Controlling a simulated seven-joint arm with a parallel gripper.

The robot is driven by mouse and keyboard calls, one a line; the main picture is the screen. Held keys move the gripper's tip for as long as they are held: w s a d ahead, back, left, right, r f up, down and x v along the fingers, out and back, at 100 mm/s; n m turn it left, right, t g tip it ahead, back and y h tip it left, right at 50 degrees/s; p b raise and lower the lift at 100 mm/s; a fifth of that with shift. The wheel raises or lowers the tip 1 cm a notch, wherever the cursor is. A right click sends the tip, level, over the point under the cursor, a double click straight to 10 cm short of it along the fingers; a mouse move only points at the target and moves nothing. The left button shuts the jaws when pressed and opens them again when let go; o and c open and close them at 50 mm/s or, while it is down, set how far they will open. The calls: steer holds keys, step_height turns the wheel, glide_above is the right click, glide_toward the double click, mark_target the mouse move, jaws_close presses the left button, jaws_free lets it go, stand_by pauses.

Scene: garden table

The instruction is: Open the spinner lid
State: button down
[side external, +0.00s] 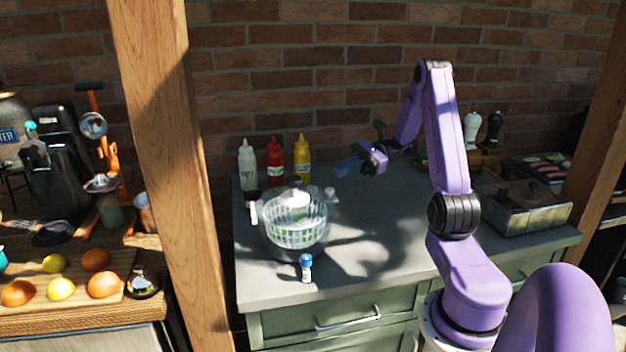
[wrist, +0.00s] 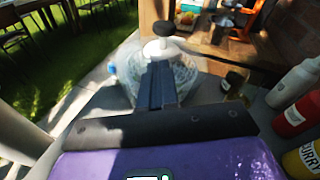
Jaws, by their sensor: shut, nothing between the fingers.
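The salad spinner (side external: 296,232) stands on the grey counter, a clear bowl with a pale slotted basket inside. Its lid looks transparent and sits on top, with a dark knob (side external: 293,181) above a white centre piece. In the wrist view the black knob (wrist: 163,28) and white piece (wrist: 160,48) show just beyond my fingertips. My gripper (side external: 343,168) is shut and empty, to the right of the spinner and a little higher in the side view. In the wrist view my closed fingers (wrist: 157,72) point toward the spinner and hide part of its bowl.
White, red and yellow squeeze bottles (side external: 274,162) stand behind the spinner by the brick wall. A small blue-capped bottle (side external: 305,267) stands in front of it. A wooden post (side external: 165,150) rises at left. The counter's middle (side external: 375,225) is clear.

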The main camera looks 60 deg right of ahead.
mark_target(312, 193)
steer(key=shift+m+t, duration=0.3)
steer(key=shift+t, duration=0.2)
steer(key=x, duration=0.8)
steer(key=shift+w+a+f, duration=0.15)
steer(key=shift+w, duration=0.25)
steer(key=shift+w+a+r+h, duration=0.1)
steer(key=shift+r+h, duration=0.3)
steer(key=shift+r, duration=0.05)
